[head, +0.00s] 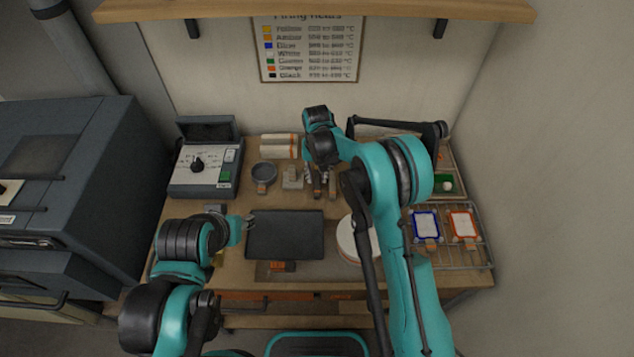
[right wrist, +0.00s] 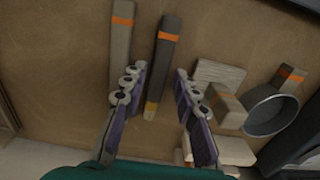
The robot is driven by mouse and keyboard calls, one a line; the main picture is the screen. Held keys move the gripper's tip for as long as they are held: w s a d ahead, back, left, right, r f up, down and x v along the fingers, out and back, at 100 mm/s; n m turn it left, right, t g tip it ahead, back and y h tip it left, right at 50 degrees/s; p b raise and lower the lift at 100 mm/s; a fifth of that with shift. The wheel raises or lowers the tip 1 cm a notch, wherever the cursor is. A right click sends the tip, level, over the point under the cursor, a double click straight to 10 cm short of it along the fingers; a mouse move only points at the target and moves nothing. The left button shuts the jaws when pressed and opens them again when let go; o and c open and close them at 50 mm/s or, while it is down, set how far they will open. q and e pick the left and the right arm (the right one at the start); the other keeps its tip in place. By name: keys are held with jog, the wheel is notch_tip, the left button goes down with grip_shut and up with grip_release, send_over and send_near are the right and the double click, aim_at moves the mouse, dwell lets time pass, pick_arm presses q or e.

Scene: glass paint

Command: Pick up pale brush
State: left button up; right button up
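Two brush-like sticks with orange bands lie side by side on the bench in the right wrist view. One is brown-grey (right wrist: 122,42); the other is darker grey with a pale yellow end (right wrist: 163,50). I cannot tell for sure which is the pale brush. My right gripper (right wrist: 160,72) is open and empty, its fingers on either side of the yellow-ended stick, apart from it. In the head view my right gripper (head: 322,172) hangs over the sticks and partly hides them. My left gripper (head: 246,222) is beside the dark slab's left edge; its fingers are too small to read.
A dark slab (head: 285,236) lies at the bench's middle. A grey bowl (right wrist: 272,108) and pale blocks (right wrist: 218,73) sit right of the sticks in the wrist view. A white disc (head: 346,238), a wire rack (head: 449,250) and a control box (head: 205,172) stand around.

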aim_at(318, 181)
jog(key=shift+w+f, duration=0.1)
jog(key=shift+f, duration=0.6)
jog(key=shift+r, duration=0.1)
grip_shut()
jog(key=shift+r, duration=0.15)
jog(key=shift+r, duration=0.3)
jog(key=r, duration=0.3)
jog(key=shift+s+d+r+p, duration=0.3)
jog(key=shift+r+p, duration=0.05)
jog(key=shift+r, duration=0.05)
jog(key=s+d+r, duration=0.6)
jog(key=s+d, duration=0.1)
jog(key=s, duration=0.1)
jog(key=shift+d+r+p, duration=0.15)
jog(key=shift+d+p, duration=0.15)
jog(key=shift+p, duration=0.15)
